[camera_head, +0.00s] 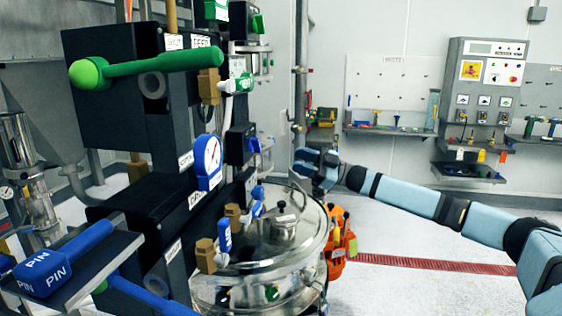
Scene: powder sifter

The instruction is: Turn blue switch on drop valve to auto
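Several small blue handles sit on the dark machine block at centre left. One blue handle (225,236) stands upright on a brass fitting, and another blue handle (257,201) is tilted just above and to its right. I cannot tell for sure which is the drop valve's auto switch or how it is set. My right arm reaches in from the right. My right gripper (318,166) is behind and to the right of the blue handles, apart from them in the picture. Its fingers are too small and dark to tell open from shut. My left gripper is not in view.
A round steel vessel (290,248) with a clamped lid stands below the handles. A green lever (150,66) and blue PIN blocks (65,258) jut out at left. An orange part (340,238) is beside the vessel. Clear floor lies right, with a control panel (485,80) behind.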

